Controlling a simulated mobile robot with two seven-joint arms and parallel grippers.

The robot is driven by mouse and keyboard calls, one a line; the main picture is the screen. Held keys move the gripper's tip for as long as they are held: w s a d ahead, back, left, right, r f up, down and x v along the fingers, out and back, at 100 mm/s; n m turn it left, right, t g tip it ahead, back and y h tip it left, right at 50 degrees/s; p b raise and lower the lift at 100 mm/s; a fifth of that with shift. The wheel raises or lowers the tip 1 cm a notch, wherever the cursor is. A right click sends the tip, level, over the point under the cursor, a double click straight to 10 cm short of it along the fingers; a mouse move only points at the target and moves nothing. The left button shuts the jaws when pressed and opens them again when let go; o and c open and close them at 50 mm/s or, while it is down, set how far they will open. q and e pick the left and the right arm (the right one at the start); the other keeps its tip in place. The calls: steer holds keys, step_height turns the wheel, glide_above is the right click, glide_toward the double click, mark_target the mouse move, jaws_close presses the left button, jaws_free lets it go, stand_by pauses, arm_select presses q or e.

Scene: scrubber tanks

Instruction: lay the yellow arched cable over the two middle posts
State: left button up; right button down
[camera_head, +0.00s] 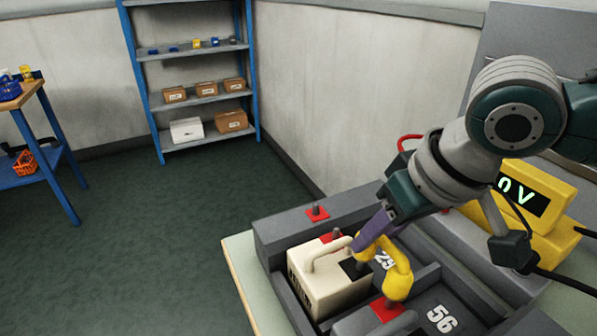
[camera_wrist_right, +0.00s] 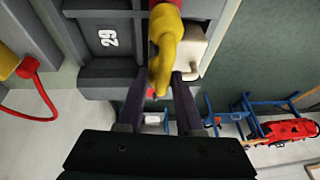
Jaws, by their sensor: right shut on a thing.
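The yellow arched cable (camera_head: 398,268) is a thick bent piece with two downturned ends. My right gripper (camera_head: 366,240) has its purple fingers shut on the cable near its far end. In the right wrist view the cable (camera_wrist_right: 166,48) passes between the fingers (camera_wrist_right: 160,80). The cable's near end hangs over or at a post with a red base (camera_head: 386,310). Its far end is beside the black patch on a cream block (camera_head: 318,285); I cannot tell whether either end touches a post. Other red-based posts stand at the back (camera_head: 317,211) and behind the cream handle (camera_head: 331,236). The left gripper is out of view.
The grey tank box (camera_head: 275,232) has walls and compartments, with grey blocks marked 29 and 56 (camera_head: 440,318). A yellow meter (camera_head: 540,195) reading 0 V with black leads stands at right. Blue shelves (camera_head: 190,55) and a blue table (camera_head: 50,165) are far off.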

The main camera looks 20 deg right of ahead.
steer(key=shift+f, duration=0.15)
stand_by(0.4)
steer(key=shift+f+b, duration=0.75)
steer(key=shift+f, duration=0.6)
steer(key=c, duration=0.6)
jaws_free()
steer(key=o, duration=0.6)
